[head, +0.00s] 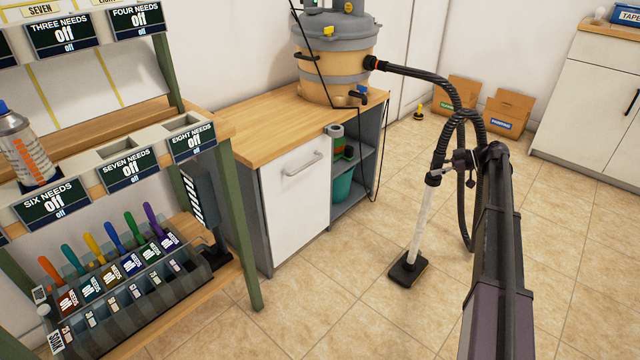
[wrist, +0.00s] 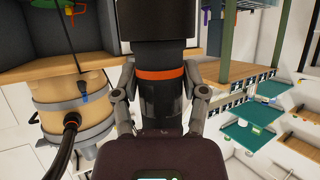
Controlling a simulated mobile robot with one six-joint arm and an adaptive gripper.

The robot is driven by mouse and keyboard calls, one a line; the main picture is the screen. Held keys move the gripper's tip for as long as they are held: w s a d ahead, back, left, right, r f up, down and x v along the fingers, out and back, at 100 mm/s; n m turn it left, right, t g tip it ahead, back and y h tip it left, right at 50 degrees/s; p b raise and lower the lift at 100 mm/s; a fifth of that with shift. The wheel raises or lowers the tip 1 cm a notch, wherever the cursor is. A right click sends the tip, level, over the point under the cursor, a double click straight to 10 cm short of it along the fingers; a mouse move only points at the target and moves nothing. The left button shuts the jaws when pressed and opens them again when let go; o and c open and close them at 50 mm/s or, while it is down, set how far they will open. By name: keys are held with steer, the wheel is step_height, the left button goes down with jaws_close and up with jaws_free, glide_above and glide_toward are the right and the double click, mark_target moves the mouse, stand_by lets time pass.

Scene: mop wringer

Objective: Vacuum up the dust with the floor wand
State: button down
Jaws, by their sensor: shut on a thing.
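The floor wand has a black upper end, a clear tube (head: 421,217) and a black floor head (head: 407,270) that appears to rest on the tiles. My gripper (head: 458,162) is shut on the wand's upper end. In the wrist view my gripper (wrist: 162,90) has a finger on each side of the wand's black grip (wrist: 160,98), which has an orange ring. A black hose (head: 430,78) runs from the wand to the tan and grey vacuum drum (head: 342,62) on the wooden worktop. I cannot make out any dust on the floor.
The cabinet (head: 296,180) with its open shelf stands left of the wand. A rack (head: 235,225) with labelled signs and coloured handles fills the left. Two cardboard boxes (head: 506,112) stand by the back wall. A white cabinet (head: 585,95) is at right. The tiles around the floor head look clear.

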steer(key=shift+w+d, duration=1.1)
steer(key=shift+w, duration=0.3)
steer(key=shift+w+d, duration=0.1)
steer(key=shift+w, duration=0.05)
steer(key=shift+w+d, duration=0.9)
steer(key=shift+w, duration=0.25)
steer(key=shift+w+d, duration=0.85)
steer(key=shift+w, duration=0.25)
steer(key=shift+w+d, duration=0.1)
steer(key=shift+w+d, duration=0.55)
steer(key=shift+w, duration=0.2)
steer(key=shift+w+d, duration=0.55)
steer(key=shift+w, duration=0.15)
steer(key=shift+r, duration=0.15)
steer(key=shift+r+p, duration=2.4)
steer(key=shift+p, duration=0.15)
steer(key=shift+r, duration=0.1)
